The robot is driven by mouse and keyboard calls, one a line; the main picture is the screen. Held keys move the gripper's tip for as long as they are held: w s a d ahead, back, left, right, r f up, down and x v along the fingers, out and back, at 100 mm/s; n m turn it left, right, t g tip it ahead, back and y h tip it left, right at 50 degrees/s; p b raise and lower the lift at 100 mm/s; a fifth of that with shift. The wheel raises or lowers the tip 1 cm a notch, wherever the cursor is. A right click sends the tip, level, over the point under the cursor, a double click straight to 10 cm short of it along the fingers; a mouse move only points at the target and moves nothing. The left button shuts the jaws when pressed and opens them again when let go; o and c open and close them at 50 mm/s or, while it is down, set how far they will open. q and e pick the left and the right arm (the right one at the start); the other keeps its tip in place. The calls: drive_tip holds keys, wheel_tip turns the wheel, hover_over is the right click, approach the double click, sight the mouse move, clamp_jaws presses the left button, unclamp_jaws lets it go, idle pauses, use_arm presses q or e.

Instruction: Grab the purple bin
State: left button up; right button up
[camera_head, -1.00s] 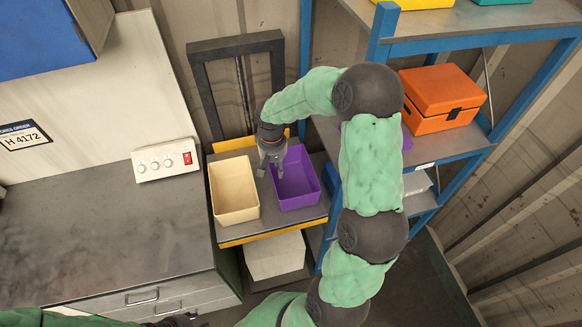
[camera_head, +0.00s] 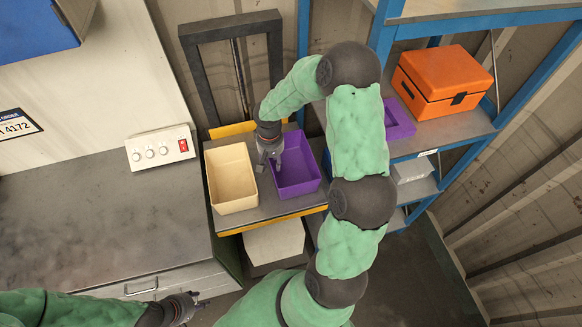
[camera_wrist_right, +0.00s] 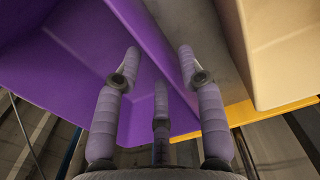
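The purple bin (camera_head: 305,168) is an open, empty box on a small grey shelf, right of a beige bin (camera_head: 230,180). My right gripper (camera_head: 268,164) points down at the purple bin's left rim. In the right wrist view, its fingers (camera_wrist_right: 160,62) are spread apart, around the bin's side wall (camera_wrist_right: 150,50). The left finger appears over the inside of the bin and the right one over the gap beside the beige bin. They do not look closed on the wall. My left gripper (camera_head: 188,300) is low over the bench front, away from the bins; its opening is unclear.
A blue rack (camera_head: 440,165) on the right holds an orange case (camera_head: 445,80) and another purple item (camera_head: 398,120), partly hidden by my right arm. A workbench (camera_head: 80,205) with a white switch box (camera_head: 160,148) is left. A pale box (camera_head: 274,243) sits below the bins.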

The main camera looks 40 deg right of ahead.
wheel_tip(320, 180, down, 3)
drive_tip(key=shift+a+f, duration=0.1)
clamp_jaws()
idle(0.4)
